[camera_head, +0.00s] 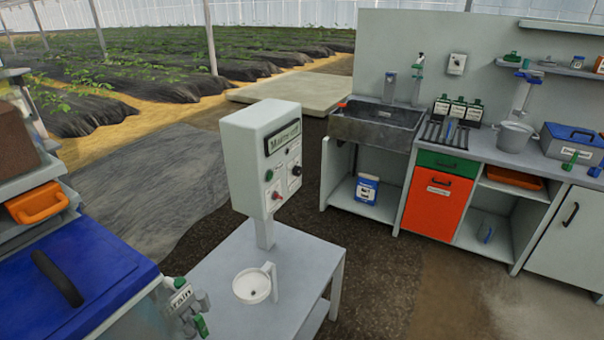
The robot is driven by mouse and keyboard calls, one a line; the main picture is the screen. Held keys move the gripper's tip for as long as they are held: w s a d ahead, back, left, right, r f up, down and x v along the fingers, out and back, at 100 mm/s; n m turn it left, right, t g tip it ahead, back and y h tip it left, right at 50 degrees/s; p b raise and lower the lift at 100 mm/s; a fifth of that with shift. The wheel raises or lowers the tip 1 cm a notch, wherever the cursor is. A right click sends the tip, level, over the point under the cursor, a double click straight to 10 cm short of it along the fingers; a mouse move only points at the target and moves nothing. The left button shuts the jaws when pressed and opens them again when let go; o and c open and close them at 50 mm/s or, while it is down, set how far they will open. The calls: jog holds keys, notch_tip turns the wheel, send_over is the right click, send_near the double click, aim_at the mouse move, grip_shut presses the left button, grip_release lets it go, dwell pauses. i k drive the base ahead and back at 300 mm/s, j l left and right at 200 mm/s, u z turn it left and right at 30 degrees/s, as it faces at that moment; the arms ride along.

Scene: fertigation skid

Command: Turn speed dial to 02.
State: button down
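A pale control box (245,165) stands on a post above a small grey table. Its front faces right and is seen at a slant. A dark dial (296,170) sits on a light plate at the right of this front. The dial's scale and pointer are too small to read. A green button (269,175) and a red button (277,196) are at the left of the front. A labelled panel (283,137) is above them; its text is not clearly legible. My gripper is not in view.
The grey table (210,272) carries a white round dish (252,286) with an upright handle. A blue-lidded unit (75,275) stands at left, with a green-handled fitting (200,325) beside the table. A sink (375,125) and bench stand behind. Dark floor right of the table is clear.

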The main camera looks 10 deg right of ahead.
aim_at(297, 170)
jog(key=i+l+u, duration=0.1)
jog(key=i+l, duration=0.25)
jog(key=i+l+u, duration=0.1)
jog(key=i+l, duration=0.2)
jog(key=l, duration=0.25)
